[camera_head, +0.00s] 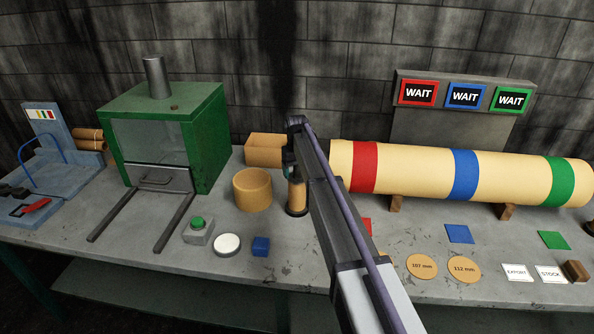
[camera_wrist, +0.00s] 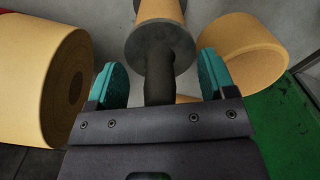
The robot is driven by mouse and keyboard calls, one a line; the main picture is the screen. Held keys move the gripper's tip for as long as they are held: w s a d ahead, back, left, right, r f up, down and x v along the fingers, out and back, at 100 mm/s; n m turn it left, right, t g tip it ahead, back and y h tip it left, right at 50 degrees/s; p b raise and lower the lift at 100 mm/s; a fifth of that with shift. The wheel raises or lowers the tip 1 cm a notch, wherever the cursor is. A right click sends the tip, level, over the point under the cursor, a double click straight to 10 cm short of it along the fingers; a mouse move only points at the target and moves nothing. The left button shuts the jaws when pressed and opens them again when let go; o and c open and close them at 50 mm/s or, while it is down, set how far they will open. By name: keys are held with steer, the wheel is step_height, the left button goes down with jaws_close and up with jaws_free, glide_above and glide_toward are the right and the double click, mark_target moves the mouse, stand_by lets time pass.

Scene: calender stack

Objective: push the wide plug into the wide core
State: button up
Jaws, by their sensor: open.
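My gripper (camera_head: 290,160) points down over an upright tan spool-like piece (camera_head: 297,195) with a dark base. In the wrist view the open teal fingers of my gripper (camera_wrist: 160,78) stand either side of the dark stem above this piece's dark flange (camera_wrist: 160,45), with gaps between stem and fingers. A wide, open tan ring (camera_head: 252,188) stands on the table just left of it, and shows at right in the wrist view (camera_wrist: 245,50). It looks like a wide core. I cannot tell for sure which piece is the wide plug.
A long tan roll (camera_head: 410,174) with coloured bands lies at right, close to my gripper. A green oven (camera_head: 195,150) stands at left, with a tan box (camera_head: 265,150) behind. A green button (camera_head: 198,228), white disc (camera_head: 227,243) and blue block (camera_head: 261,246) lie in front.

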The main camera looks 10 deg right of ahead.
steer(key=shift+r, duration=0.1)
stand_by(0.3)
step_height(320, 180, up, 7)
steer(key=p, duration=0.7)
steer(key=s+f+b, duration=0.2)
steer(key=s, duration=1.2)
steer(key=s+f+m+b, duration=0.1)
steer(key=s+f+b, duration=0.2)
steer(key=s, duration=1)
steer(key=s+f+m+b, duration=0.1)
steer(key=s+f+b, duration=0.1)
steer(key=s, duration=1.2)
steer(key=shift+s+f, duration=0.3)
steer(key=shift+f, duration=0.05)
